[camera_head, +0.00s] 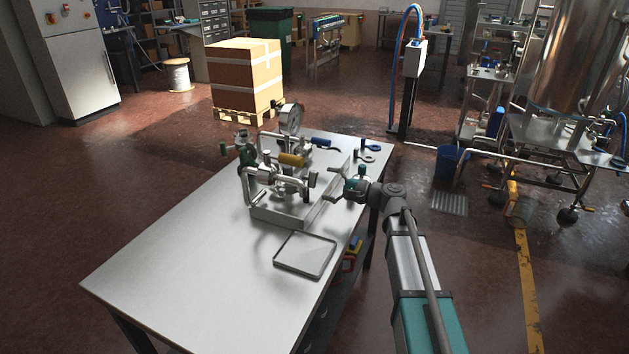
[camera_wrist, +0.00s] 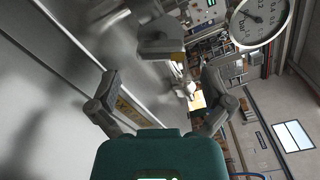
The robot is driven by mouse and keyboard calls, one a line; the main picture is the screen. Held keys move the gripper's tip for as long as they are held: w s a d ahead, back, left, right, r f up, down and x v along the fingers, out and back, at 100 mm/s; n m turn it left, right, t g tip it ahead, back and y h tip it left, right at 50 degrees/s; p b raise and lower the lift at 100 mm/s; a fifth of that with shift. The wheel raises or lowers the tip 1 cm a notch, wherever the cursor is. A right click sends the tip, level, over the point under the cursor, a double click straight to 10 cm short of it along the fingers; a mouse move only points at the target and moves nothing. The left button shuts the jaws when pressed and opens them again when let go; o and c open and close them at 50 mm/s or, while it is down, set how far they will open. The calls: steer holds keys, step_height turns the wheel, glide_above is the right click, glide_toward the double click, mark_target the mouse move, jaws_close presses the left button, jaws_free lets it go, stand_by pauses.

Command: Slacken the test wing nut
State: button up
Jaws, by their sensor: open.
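A metal pipe rig (camera_head: 285,190) with several knobs and a pressure gauge (camera_head: 291,118) stands on a steel table (camera_head: 170,265). My gripper (camera_head: 336,188) is open and empty, just right of the rig and apart from it. In the wrist view my gripper (camera_wrist: 160,82) has its two fingers spread wide. Ahead of them is a grey blocky part (camera_wrist: 160,38), a little above the gap; it may be the wing nut, but I cannot tell for sure. In the head view a small grey knob (camera_head: 313,178) faces my gripper. The gauge also shows in the wrist view (camera_wrist: 261,18).
An empty shallow tray (camera_head: 305,254) lies in front of the rig. Tools with blue handles (camera_head: 321,142) and blue rings (camera_head: 374,148) lie behind it. The table's left and front parts are clear. A boxed pallet (camera_head: 243,78) stands on the floor beyond.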

mark_target(313, 180)
steer(key=shift+x, duration=2.4)
steer(key=c, duration=1)
steer(key=shift+c, duration=0.2)
steer(key=shift+n, duration=0.8)
